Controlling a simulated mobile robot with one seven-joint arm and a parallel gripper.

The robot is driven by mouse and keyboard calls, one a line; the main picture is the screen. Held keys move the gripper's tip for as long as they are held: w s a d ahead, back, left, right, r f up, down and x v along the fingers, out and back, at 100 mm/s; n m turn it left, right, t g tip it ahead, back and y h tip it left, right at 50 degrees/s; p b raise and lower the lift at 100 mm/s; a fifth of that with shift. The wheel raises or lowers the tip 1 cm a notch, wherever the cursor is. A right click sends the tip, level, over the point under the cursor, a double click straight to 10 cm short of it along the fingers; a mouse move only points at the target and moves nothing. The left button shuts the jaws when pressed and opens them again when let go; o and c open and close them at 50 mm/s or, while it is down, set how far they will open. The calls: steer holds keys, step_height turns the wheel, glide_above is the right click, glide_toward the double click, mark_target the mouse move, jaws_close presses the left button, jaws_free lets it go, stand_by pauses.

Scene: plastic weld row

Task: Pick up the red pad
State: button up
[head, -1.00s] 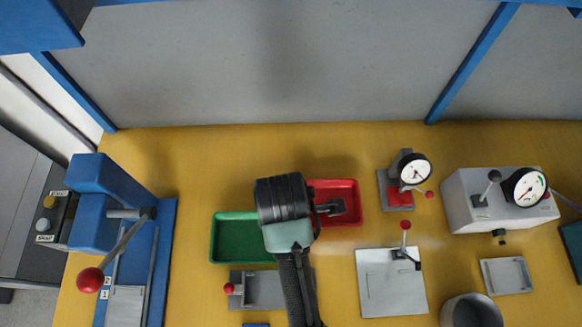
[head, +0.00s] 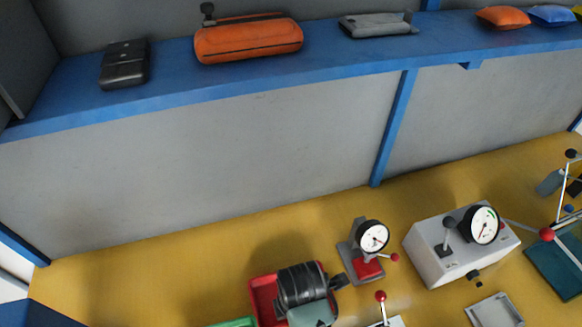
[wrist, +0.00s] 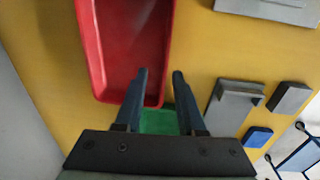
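A small flat red piece (head: 367,268), which looks like the red pad, sits on the base of the grey dial gauge stand (head: 356,250) in the head view. My gripper (head: 338,283) is left of and below it in that view, over the right side of the red tray (head: 262,292), apart from the red piece. In the wrist view my gripper (wrist: 160,73) is open, with nothing between its fingers. The red tray (wrist: 131,45) lies below and beyond the left finger and looks empty where it shows. The red piece is not in the wrist view.
A green tray (wrist: 158,122) adjoins the red one. A grey fixture (wrist: 234,103), a grey block (wrist: 289,98) and a blue block (wrist: 257,137) lie right. A white gauge box (head: 460,242) stands right of the stand. A blue shelf (head: 190,98) runs above the bench's back.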

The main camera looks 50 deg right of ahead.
steer(key=shift+s+f, duration=0.15)
steer(key=shift+f, duration=2.6)
jaws_close()
